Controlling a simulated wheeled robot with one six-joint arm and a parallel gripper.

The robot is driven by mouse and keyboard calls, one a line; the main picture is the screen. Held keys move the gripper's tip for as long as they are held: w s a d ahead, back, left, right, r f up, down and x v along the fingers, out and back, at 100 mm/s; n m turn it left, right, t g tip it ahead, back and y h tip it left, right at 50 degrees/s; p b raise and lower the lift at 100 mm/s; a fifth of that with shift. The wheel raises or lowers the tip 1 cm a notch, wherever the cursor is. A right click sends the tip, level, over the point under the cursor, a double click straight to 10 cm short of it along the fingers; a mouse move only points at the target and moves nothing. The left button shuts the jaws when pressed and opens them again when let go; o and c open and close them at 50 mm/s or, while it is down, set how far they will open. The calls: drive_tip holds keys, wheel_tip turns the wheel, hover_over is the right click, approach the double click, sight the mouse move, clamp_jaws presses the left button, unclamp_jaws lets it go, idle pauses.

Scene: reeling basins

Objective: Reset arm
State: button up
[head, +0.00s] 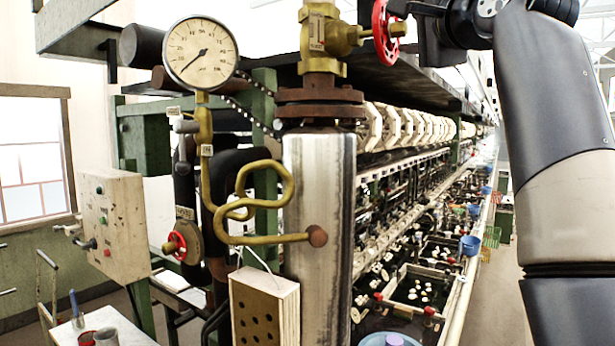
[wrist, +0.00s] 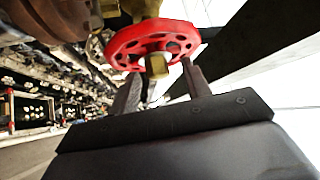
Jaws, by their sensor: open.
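My arm (head: 555,130) rises along the right of the head view and bends over at the top toward a red handwheel (head: 383,30) on a brass valve (head: 322,38). In the wrist view my gripper (wrist: 160,72) is open, its two fingers apart. The same red handwheel (wrist: 122,42) is just beyond the fingertips, with its brass hub nut facing the gap between them. I cannot tell whether either finger touches the rim. Nothing is held. In the head view the fingers are hard to make out against the dark parts.
A pressure gauge (head: 200,54), a curled brass pipe (head: 243,205) and a thick steel pipe (head: 318,220) stand left of the arm. A control box (head: 112,222) is at far left. Long reeling basins (head: 415,290) run into the distance. The aisle (head: 495,290) at right looks clear.

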drive_tip(key=shift+w+f+n, duration=0.2)
drive_tip(key=shift+w+n, duration=0.05)
drive_tip(key=shift+n, duration=0.05)
drive_tip(key=shift+f+n+t+y, duration=0.1)
drive_tip(key=shift+n+t+y, duration=0.75)
drive_tip(key=shift+n, duration=0.35)
drive_tip(key=shift+w+d+f+n+t+y+b, duration=0.15)
drive_tip(key=shift+n+y+b, duration=0.25)
drive_tip(key=shift+n+y, duration=0.55)
drive_tip(key=shift+f+n+t+y+b, duration=0.1)
drive_tip(key=shift+n+t+y+b, duration=0.2)
drive_tip(key=shift+n+y, duration=0.6)
drive_tip(key=shift+n+b, duration=0.3)
drive_tip(key=shift+n, duration=0.25)
drive_tip(key=n+y+b, duration=0.1)
drive_tip(key=n+y, duration=0.1)
drive_tip(key=n+y+b, duration=0.1)
drive_tip(key=n+y, duration=0.1)
drive_tip(key=shift+w+d+f+n+g, duration=0.2)
drive_tip(key=shift+n+g, duration=0.1)
drive_tip(key=shift+g, duration=0.1)
drive_tip(key=shift+r+n+g+y+b, duration=0.15)
drive_tip(key=shift+n+g+y+b, duration=0.9)
drive_tip(key=shift+n+y, duration=1.5)
drive_tip(key=shift+n+g+p, duration=0.3)
drive_tip(key=shift+n+g, duration=0.05)
drive_tip(key=shift+n, duration=0.1)
